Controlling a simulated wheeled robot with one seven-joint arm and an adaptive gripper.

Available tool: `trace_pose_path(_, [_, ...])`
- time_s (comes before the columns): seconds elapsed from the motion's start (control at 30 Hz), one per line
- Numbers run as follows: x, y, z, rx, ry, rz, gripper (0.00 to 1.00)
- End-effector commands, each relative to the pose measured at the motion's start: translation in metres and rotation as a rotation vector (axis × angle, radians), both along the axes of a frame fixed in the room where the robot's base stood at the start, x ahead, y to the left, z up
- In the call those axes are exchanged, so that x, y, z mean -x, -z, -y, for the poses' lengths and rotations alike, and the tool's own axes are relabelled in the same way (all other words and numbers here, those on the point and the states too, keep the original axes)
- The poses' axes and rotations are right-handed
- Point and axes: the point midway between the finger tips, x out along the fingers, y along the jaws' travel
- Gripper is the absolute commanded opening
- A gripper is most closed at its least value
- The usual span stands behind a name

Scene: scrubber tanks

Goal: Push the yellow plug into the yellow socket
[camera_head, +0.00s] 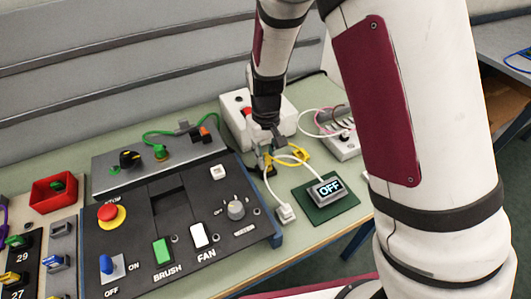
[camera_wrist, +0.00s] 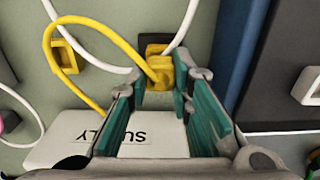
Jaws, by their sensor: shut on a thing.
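My gripper (camera_wrist: 158,98) has its teal finger pads on either side of the yellow plug (camera_wrist: 160,70), which it holds near the fingertips. A yellow cable loops left from the plug. A separate yellow square frame (camera_wrist: 67,54) lies to the left on the table. In the head view my gripper (camera_head: 268,157) points down in front of the white box, and the plug is mostly hidden.
The white box marked SUPPLY (camera_wrist: 65,140) stands close to the gripper. The black control panel (camera_head: 185,215) is left of it, and a green board with a display reading OFF (camera_head: 327,190) is right. White cables and a white plug (camera_head: 286,213) lie near the gripper.

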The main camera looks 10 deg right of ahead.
Motion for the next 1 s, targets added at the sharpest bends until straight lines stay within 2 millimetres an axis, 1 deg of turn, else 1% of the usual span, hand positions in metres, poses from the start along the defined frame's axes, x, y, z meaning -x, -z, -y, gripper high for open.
trace_pose_path(0.4, [0.0,0.012,0.0,0.0,0.0,-0.001,0.0])
trace_pose_path(0.43, [0.0,0.012,0.0,0.0,0.0,-0.001,0.25])
trace_pose_path(0.47, [0.0,0.012,0.0,0.0,0.0,-0.001,0.31])
trace_pose_path(0.5, [0.0,0.011,0.0,0.0,0.0,-0.001,0.4])
trace_pose_path(0.53, [0.0,0.011,0.0,0.0,0.0,-0.001,0.44])
trace_pose_path(0.73, [0.0,0.011,0.0,0.0,0.0,-0.001,0.44])
trace_pose_path(0.77, [0.0,0.011,0.0,0.0,0.0,-0.001,0.46])
trace_pose_path(0.8, [0.0,0.011,0.0,0.0,0.0,-0.001,0.55])
trace_pose_path(0.83, [0.0,0.011,0.0,0.0,0.0,-0.001,0.62])
trace_pose_path(0.87, [0.0,0.011,0.0,0.0,0.0,-0.001,0.64])
trace_pose_path(1.0, [0.0,0.011,0.0,0.0,0.0,-0.001,0.64])
